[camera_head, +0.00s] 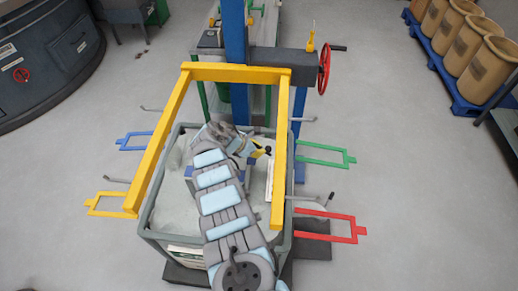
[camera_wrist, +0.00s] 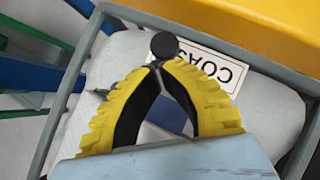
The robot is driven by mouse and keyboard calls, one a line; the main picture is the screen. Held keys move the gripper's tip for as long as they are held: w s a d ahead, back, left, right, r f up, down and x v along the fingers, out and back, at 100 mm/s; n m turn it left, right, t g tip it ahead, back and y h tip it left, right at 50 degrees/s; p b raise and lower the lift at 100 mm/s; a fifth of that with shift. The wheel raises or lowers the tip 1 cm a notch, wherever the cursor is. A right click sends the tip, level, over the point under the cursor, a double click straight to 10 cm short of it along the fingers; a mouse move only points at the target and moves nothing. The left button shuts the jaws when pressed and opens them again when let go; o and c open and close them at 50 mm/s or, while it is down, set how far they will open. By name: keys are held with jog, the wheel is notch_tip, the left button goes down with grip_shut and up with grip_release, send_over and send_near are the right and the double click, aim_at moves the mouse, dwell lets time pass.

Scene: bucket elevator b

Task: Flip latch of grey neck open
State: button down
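My gripper (camera_wrist: 157,66) has yellow ribbed fingers with black inner pads. Their tips are together around a thin grey stem just below a round black knob (camera_wrist: 164,45), which appears to be the latch. In the head view my gripper (camera_head: 261,151) is over the right part of the grey bin (camera_head: 149,212), with the black knob (camera_head: 268,150) at its tips. Which part is the grey neck is not clear. My arm hides part of the bin.
A yellow frame (camera_head: 235,73) surrounds the bin top on three sides. A red handwheel (camera_head: 324,67) stands behind right. Red (camera_head: 330,226), green (camera_head: 325,154) and blue (camera_head: 133,141) brackets stick out. A label (camera_wrist: 205,65) lies behind the fingers.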

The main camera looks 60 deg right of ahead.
jog(key=shift+s+d+n+t+h+p, duration=0.15)
jog(key=shift+n+t+p, duration=0.3)
jog(key=shift+p, duration=0.45)
jog(key=shift+s+d+n+t+h+p, duration=0.15)
jog(key=shift+n+t+p, duration=0.1)
jog(key=shift+n+p, duration=0.5)
dwell(0.7)
